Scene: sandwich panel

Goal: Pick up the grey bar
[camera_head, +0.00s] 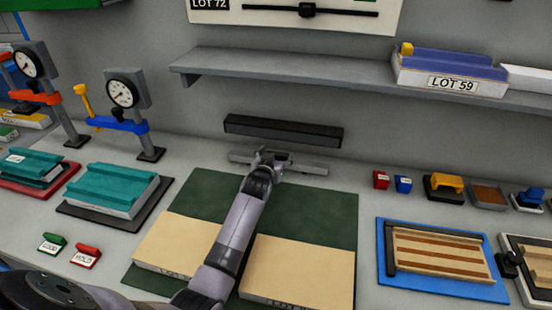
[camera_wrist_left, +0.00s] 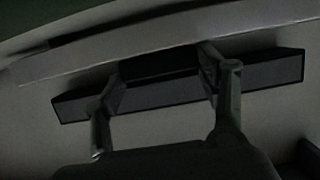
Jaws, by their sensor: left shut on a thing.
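The light grey bar (camera_head: 306,168) lies left to right just behind the green mat in the head view. My left gripper (camera_head: 269,158) is over its middle and hides part of it. Whether the bar is clear of the table I cannot tell. My right gripper is not in view.
A dark bar (camera_head: 283,131) is close behind, by the wall. The green mat (camera_head: 310,205) holds two tan panels (camera_head: 295,270). Dial gauges (camera_head: 123,95) and teal blocks (camera_head: 118,183) stand left, a blue tray (camera_head: 385,270) right. A shelf (camera_head: 300,72) runs above.

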